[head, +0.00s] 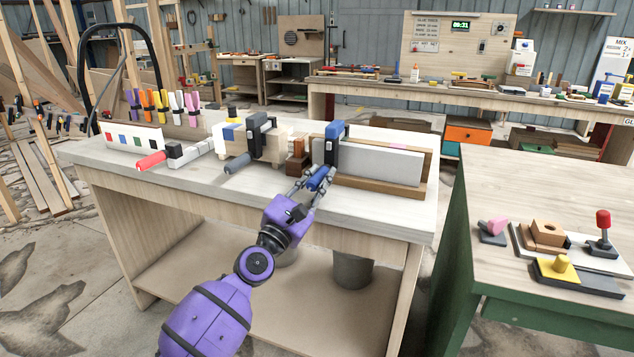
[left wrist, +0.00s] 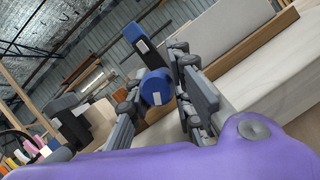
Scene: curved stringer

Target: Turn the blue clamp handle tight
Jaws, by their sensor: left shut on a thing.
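The blue clamp handle (head: 319,178) sticks out toward me from the blue-topped clamp (head: 333,148), which sits at the left end of a long pale board. My left gripper (head: 316,187) is shut on the handle, its fingers on either side of it and partly hiding it. In the left wrist view the handle's round blue end (left wrist: 157,87) shows between the grey fingers (left wrist: 163,105), with the clamp's blue cap (left wrist: 139,47) behind it. My right gripper is in neither view.
A clamp with a grey-blue handle (head: 237,163) stands left of mine, and a red-handled one (head: 151,161) farther left. A wooden block (head: 297,165) sits close by. A green-sided table (head: 480,200) with several small fixtures stands at the right. The workbench front edge is clear.

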